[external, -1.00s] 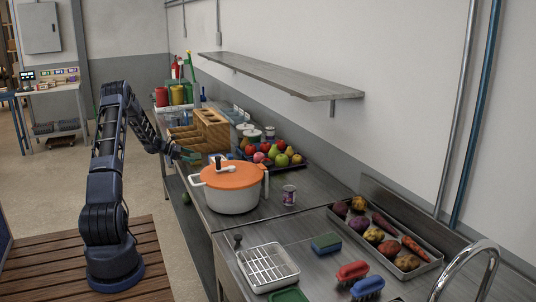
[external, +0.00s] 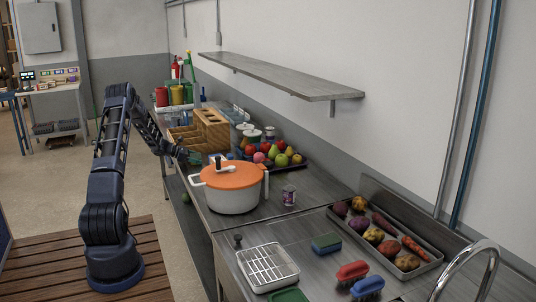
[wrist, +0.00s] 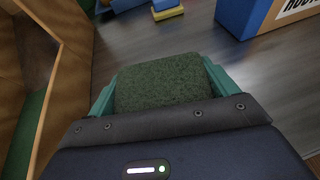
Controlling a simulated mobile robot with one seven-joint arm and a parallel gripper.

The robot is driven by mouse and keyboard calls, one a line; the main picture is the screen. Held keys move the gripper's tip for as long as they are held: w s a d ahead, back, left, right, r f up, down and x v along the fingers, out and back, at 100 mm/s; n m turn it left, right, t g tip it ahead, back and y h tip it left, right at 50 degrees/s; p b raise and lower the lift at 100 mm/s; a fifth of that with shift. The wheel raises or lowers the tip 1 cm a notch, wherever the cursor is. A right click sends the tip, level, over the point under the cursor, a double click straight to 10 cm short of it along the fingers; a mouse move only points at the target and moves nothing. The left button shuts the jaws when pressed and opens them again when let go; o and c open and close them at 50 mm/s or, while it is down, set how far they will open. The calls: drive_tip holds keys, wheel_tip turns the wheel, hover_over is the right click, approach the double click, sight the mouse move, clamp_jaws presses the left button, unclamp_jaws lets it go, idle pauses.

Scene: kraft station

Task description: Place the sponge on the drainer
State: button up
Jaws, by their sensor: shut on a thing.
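My gripper (wrist: 158,85) has its teal fingers on both sides of a dark green, rough-faced sponge (wrist: 160,78), shut on it. In the external view my gripper (external: 182,155) is at the far part of the counter, beside the wooden organizer and behind the orange-lidded pot; the held sponge cannot be made out there. The drainer (external: 291,273), a pale tray with a wire rack, lies on the near counter, far from my gripper. Its rack looks empty. Another sponge, blue with a green top (external: 326,243), lies to the right of the drainer.
A wooden organizer (external: 212,128) stands by my gripper; its wall (wrist: 70,90) is close on the left in the wrist view. The white pot (external: 232,200) stands between my gripper and the drainer.

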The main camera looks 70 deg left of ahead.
sight(196, 156)
wheel_tip(196, 156, up, 18)
drive_tip(key=w+d+f+m+h, duration=0.1)
drive_tip(key=w+d+f, duration=0.2)
drive_tip(key=w+d, duration=0.45)
drive_tip(key=w+d+f, duration=0.4)
drive_tip(key=w+d, duration=0.3)
drive_tip(key=w, duration=0.2)
drive_tip(key=w+d, duration=0.7)
drive_tip(key=d, duration=0.5)
drive_tip(key=w+d+r+n+y, duration=0.1)
drive_tip(key=w+d, duration=0.6)
drive_tip(key=d, duration=0.6)
drive_tip(key=w+d, duration=0.8)
drive_tip(key=d, duration=0.4)
drive_tip(key=d+f+n+y, duration=0.2)
drive_tip(key=d+f, duration=0.1)
drive_tip(key=d, duration=1.7)
drive_tip(key=s+f+n+y, duration=0.1)
drive_tip(key=s, duration=0.3)
drive_tip(key=s+f+n+y, duration=0.1)
drive_tip(key=s+y, duration=0.1)
drive_tip(key=s, duration=0.3)
drive_tip(key=s+f+n+y, duration=0.1)
drive_tip(key=s, duration=0.3)
drive_tip(key=shift+s, duration=0.25)
drive_tip(key=shift+a, duration=0.1)
drive_tip(key=shift+g, duration=0.3)
